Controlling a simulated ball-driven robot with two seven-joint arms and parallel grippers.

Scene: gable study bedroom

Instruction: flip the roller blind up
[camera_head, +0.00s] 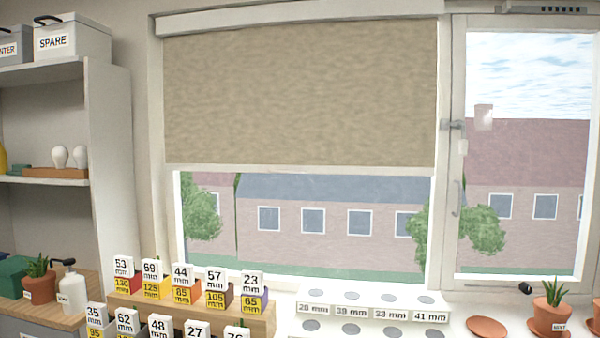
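A beige roller blind (300,95) covers about the upper half of the left window. Its pale bottom bar (300,169) hangs level, with the window pane bare below it. The white roller housing (295,15) runs along the top of the frame. I see no pull cord for certain. Neither of my grippers shows in the head view.
Below the window stands a wooden stepped rack (200,312) with several labelled blocks. A white holder with round recesses (375,302) is to its right. A terracotta saucer (486,327) and a potted plant (551,312) stand at the right. Shelves (110,150) rise at the left.

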